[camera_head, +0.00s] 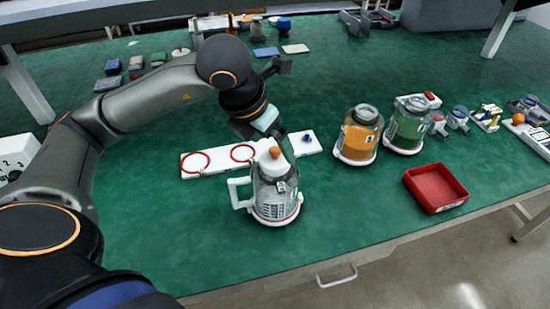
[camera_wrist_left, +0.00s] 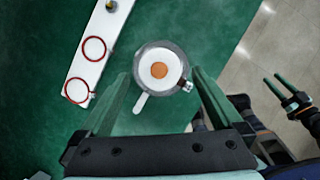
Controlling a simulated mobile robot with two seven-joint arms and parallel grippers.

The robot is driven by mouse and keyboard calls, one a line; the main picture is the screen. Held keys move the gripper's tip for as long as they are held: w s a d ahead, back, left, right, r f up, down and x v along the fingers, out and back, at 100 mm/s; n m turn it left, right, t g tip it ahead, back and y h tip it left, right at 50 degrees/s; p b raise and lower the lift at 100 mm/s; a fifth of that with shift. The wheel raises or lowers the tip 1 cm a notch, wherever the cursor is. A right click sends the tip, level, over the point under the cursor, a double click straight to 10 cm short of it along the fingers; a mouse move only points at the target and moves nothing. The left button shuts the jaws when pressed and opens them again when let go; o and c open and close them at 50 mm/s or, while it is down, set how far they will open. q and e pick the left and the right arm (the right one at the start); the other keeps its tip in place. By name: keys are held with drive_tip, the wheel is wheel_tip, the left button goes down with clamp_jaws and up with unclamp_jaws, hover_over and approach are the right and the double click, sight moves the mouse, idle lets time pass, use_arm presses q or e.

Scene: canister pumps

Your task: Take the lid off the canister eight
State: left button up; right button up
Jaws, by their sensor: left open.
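A clear canister (camera_head: 268,200) with a white handle and white base stands upright near the table's front edge. Its number is not readable, so I cannot confirm it is canister eight. Its white lid (camera_head: 266,168) with an orange knob is on top; in the left wrist view, the lid (camera_wrist_left: 148,63) and knob (camera_wrist_left: 159,70) show from above. My left gripper (camera_head: 280,142) is open above and just behind the lid; in the wrist view its fingers lie on either side of the canister. Contact cannot be told. My right gripper (camera_wrist_left: 272,79) is open and empty, away over the floor.
A white board (camera_head: 222,162) with red rings lies behind the canister. The green table (camera_head: 160,230) is clear at front left.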

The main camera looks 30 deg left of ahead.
sight(273, 150)
use_arm(q)
drive_tip(key=shift+x, duration=1.95)
drive_tip(key=shift+s+a, duration=0.1)
drive_tip(key=c, duration=1.2)
drive_tip(key=shift+o, duration=0.2)
